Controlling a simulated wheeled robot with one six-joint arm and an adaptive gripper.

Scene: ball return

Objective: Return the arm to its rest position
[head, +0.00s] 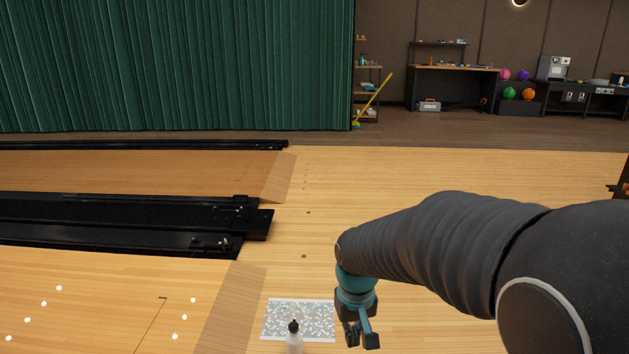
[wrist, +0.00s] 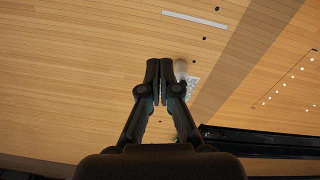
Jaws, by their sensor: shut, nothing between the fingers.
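My arm (head: 440,245) reaches in from the right side of the head view, covered in a dark ribbed sleeve. My gripper (head: 362,338) hangs at its end below a teal wrist, pointing down over the wooden floor. In the wrist view my gripper (wrist: 160,68) has its two dark fingers together, with nothing between them. A white bottle with a black cap (head: 294,341) stands to the left of my gripper, apart from it in the head view. It is partly cut off by the lower frame edge.
A speckled mat (head: 285,312) lies on the floor behind the bottle. A black gutter or ball-return track (head: 130,225) runs along the left. A green curtain (head: 180,65), a workbench (head: 455,70) and a rack of colored balls (head: 515,97) stand at the back. The middle floor is clear.

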